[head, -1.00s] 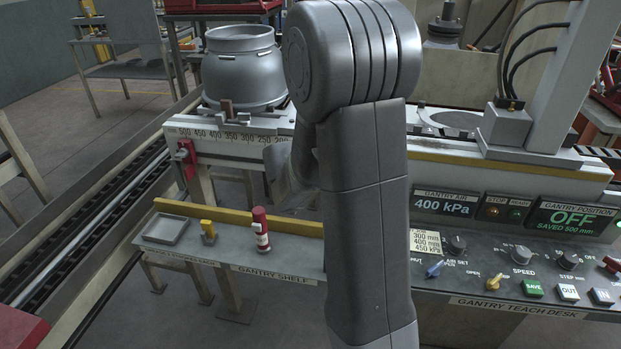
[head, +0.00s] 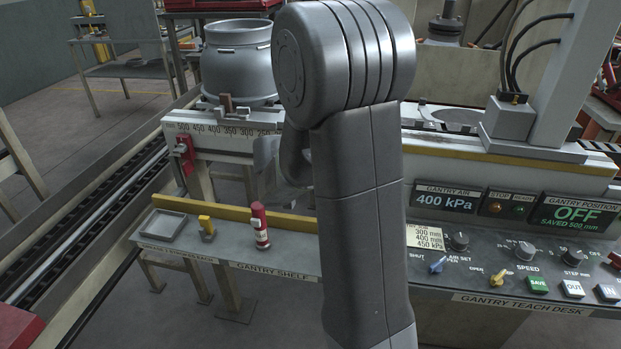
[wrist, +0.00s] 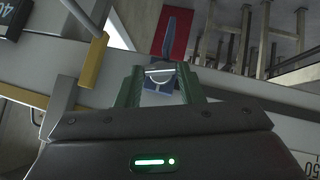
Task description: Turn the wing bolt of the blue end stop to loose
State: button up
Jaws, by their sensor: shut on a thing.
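In the wrist view, my gripper (wrist: 160,78) has two green fingers closed on a small silver piece (wrist: 160,71), which looks like the wing bolt. Blue parts show between the fingers and just beyond them, seemingly the blue end stop (wrist: 170,36), in front of a red plate (wrist: 180,22). The fingers hide much of the bolt, so I cannot tell its angle. In the head view, my arm hides the gripper and the blue end stop.
A rail with a number scale (head: 222,131) carries a red stop (head: 184,150) at its left end. A grey vessel (head: 238,60) stands behind it. The gantry shelf (head: 270,272) holds a tray, a yellow piece and a red bottle (head: 260,226). The teach desk (head: 500,300) is at right.

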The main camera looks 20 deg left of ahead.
jog(key=n+t+h+b, duration=0.1)
jog(key=h+b, duration=0.1)
jog(key=b, duration=0.1)
jog(key=a+f+n+t+h+b, duration=0.1)
jog(key=h+b, duration=0.1)
jog(key=b, duration=0.2)
jog(key=n+t+h+b, duration=0.1)
jog(key=n+h+b, duration=0.1)
jog(key=b, duration=0.1)
jog(key=shift+s+a+f+b, duration=0.15)
jog(key=shift+s+b, duration=0.05)
jog(key=shift+b, duration=0.15)
jog(key=o, duration=1)
jog(key=v, duration=1.3)
jog(key=shift+s+a+b, duration=0.3)
jog(key=shift+s, duration=0.05)
